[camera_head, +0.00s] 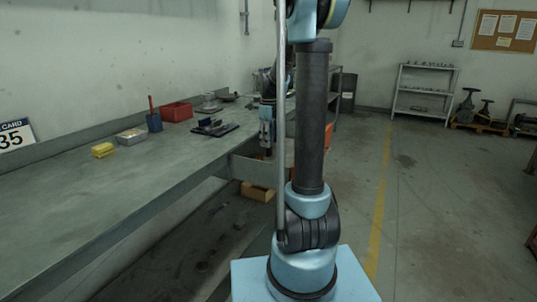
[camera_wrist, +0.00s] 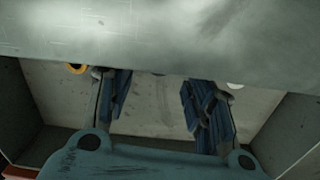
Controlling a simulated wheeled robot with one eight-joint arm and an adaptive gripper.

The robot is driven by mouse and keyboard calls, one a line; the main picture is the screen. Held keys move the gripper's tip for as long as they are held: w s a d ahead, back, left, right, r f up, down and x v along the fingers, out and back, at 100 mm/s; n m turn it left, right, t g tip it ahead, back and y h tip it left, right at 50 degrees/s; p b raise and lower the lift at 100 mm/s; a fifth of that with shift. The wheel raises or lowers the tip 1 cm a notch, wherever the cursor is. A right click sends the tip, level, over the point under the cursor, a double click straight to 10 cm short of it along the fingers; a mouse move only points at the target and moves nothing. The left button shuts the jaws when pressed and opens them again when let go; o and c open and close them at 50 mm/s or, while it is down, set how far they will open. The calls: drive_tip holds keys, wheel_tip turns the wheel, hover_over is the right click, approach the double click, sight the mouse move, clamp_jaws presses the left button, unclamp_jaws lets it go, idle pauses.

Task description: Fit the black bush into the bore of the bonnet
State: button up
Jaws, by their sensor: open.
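My gripper (camera_head: 267,150) points down at the bench's edge in the head view, partly behind my own arm. In the wrist view its two blue ribbed fingers stand wide apart, and my gripper (camera_wrist: 156,88) has nothing between them. A dark tray (camera_head: 228,128) with small dark parts on it lies on the bench just left of the gripper. A grey round flanged part (camera_head: 208,106), which may be the bonnet, stands behind the tray. I cannot pick out the black bush or the bore in either view.
The long grey bench (camera_head: 90,200) also holds a yellow block (camera_head: 103,150), a pale box (camera_head: 131,136), a blue cup (camera_head: 154,123) and a red bin (camera_head: 176,111). Its near part is bare. A grey surface (camera_wrist: 160,40) crosses the top of the wrist view, close to the fingers.

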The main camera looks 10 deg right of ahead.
sight(269, 151)
drive_tip(key=shift+f, duration=1.65)
drive_tip(key=shift+c, duration=0.5)
clamp_jaws()
drive_tip(key=shift+r, duration=0.15)
